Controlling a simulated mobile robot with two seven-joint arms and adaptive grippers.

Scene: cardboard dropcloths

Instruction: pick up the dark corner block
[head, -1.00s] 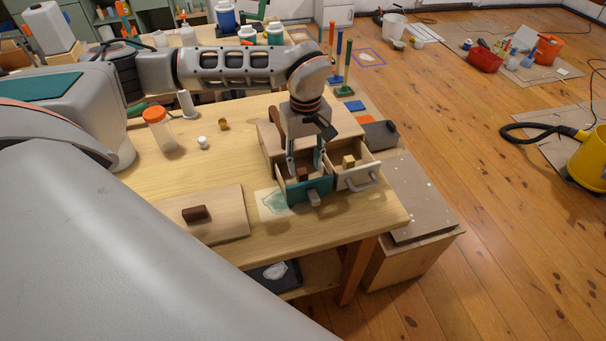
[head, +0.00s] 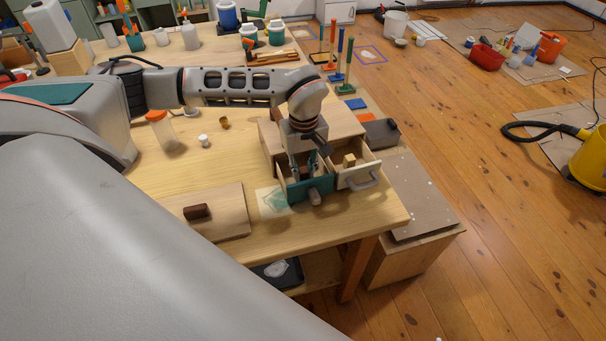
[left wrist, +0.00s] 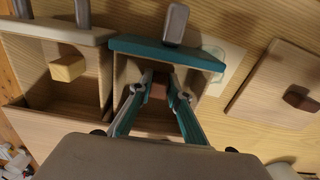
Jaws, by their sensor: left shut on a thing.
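My left gripper (head: 304,172) reaches down into the open drawer with the teal front (head: 308,190). In the left wrist view its fingers (left wrist: 160,93) are shut on a small dark brown block (left wrist: 158,90) inside that drawer. The fingers hide most of this block in the head view. Another dark brown block (head: 197,211) lies on a wooden board (head: 233,215) to the left, and it also shows in the left wrist view (left wrist: 301,98). My right gripper is out of view.
Beside the teal drawer, a second open drawer with a pale front (head: 357,176) holds a light wooden block (head: 349,160). The drawer box (head: 340,125) stands behind. An orange-lidded jar (head: 160,128) and small white bottle (head: 203,140) stand on the table.

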